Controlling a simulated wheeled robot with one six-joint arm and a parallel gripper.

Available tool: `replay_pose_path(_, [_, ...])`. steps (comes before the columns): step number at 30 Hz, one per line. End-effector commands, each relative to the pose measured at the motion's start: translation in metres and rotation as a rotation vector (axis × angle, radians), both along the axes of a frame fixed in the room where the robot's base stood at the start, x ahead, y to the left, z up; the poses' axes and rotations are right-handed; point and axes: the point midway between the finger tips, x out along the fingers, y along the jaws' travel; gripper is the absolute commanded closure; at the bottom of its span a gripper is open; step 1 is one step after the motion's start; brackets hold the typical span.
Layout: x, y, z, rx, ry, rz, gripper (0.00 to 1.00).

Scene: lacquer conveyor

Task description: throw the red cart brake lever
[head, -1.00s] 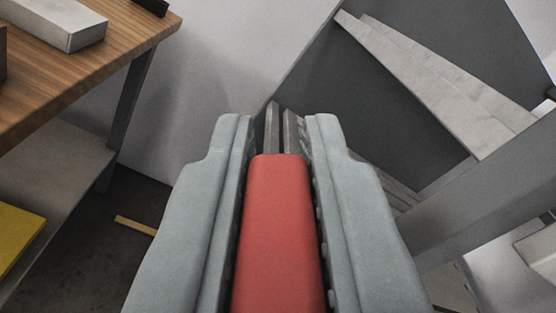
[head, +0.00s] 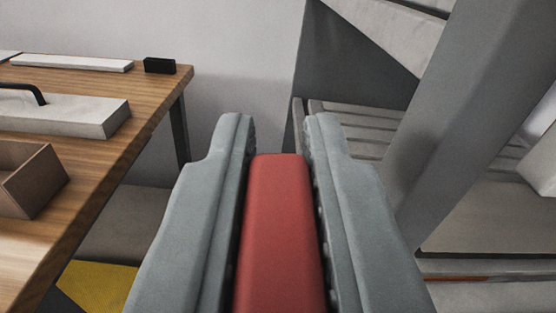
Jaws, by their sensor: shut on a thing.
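The red lever (head: 277,230) lies between the two grey fingers of my gripper (head: 278,150), in the lower middle of the head view. My gripper is shut on it, with a finger along each side. The lever's rounded end points away from me. Its lower part runs out of the bottom of the picture, so its pivot and base are hidden.
A wooden table (head: 130,160) stands at the left with a pale block (head: 85,115), a brown open box (head: 28,180) and a small black block (head: 159,65). A grey post (head: 455,110) and slatted grey frame (head: 355,125) stand close at the right.

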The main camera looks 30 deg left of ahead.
Motion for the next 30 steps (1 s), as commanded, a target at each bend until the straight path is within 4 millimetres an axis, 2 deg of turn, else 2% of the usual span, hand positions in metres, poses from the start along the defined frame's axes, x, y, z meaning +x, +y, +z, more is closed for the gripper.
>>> replay_pose_path(19, [0.0038,-0.0060,-0.0010,0.048,0.035,0.000,1.00])
replay_pose_path(20, [0.0038,-0.0060,-0.0010,0.048,0.035,0.000,0.80])
replay_pose_path(22, [0.0038,-0.0060,-0.0008,0.048,0.035,0.000,0.66])
replay_pose_path(23, [0.0038,-0.0059,-0.0006,0.048,0.035,0.000,0.64])
replay_pose_path(30, [0.0037,-0.0059,0.0000,0.047,0.033,0.001,0.64])
